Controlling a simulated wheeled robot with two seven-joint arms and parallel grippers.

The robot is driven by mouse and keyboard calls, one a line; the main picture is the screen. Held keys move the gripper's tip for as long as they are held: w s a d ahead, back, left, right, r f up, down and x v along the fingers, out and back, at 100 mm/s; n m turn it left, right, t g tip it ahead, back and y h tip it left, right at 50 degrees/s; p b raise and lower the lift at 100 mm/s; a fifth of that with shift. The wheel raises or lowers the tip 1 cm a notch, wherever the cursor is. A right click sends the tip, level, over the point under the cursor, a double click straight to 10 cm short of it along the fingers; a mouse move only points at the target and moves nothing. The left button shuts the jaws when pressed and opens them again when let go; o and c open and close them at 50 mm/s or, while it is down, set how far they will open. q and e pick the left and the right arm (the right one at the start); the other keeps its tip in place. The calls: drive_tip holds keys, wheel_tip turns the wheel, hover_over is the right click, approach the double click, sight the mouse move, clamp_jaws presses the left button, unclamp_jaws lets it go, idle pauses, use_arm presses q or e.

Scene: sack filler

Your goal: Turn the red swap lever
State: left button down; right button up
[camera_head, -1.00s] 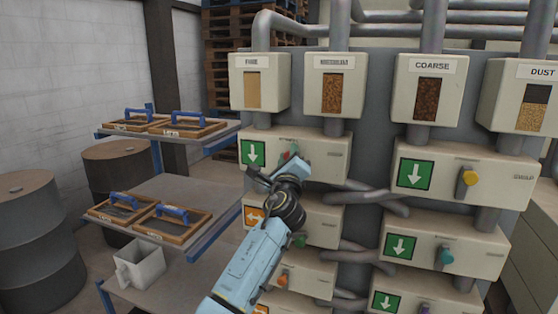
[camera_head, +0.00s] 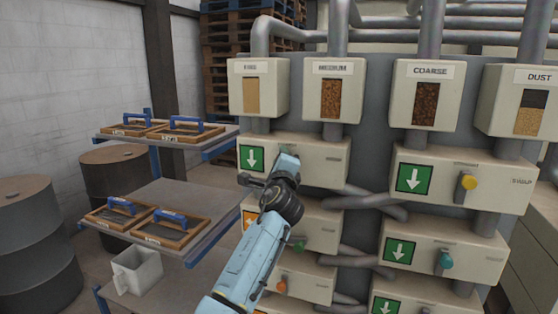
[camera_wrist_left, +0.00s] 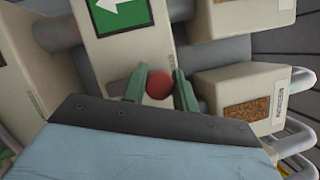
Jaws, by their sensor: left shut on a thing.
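The red swap lever (camera_wrist_left: 159,84) shows in the left wrist view as a round red knob on the top left cream swap box. My left gripper (camera_wrist_left: 160,82) has its two green fingers on either side of the knob, shut on it. In the head view my left gripper and wrist are in front of this box (camera_head: 320,160) and hide the lever. The box's green sign (camera_head: 252,155) shows a white arrow pointing down. My right gripper is in neither view.
Below are more boxes with green (camera_head: 298,244) and orange (camera_head: 281,286) levers. To the right are yellow (camera_head: 469,182) and teal (camera_head: 446,260) levers. Grey pipes link the boxes. A shelf rack (camera_head: 190,205) with framed sieves stands left.

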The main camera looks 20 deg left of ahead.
use_arm(q)
drive_tip(key=shift+d+f, duration=0.2)
drive_tip(key=shift+f, duration=0.2)
drive_tip(key=c, duration=1.2)
unclamp_jaws()
drive_tip(key=shift+r, duration=0.1)
drive_tip(key=shift+c, duration=0.2)
drive_tip(key=shift+o, duration=0.7)
drive_tip(key=shift+r, duration=0.15)
drive_tip(key=b+v, duration=0.1)
drive_tip(key=v, duration=1.2)
drive_tip(key=shift+s, duration=0.2)
drive_tip(key=shift+d, duration=0.1)
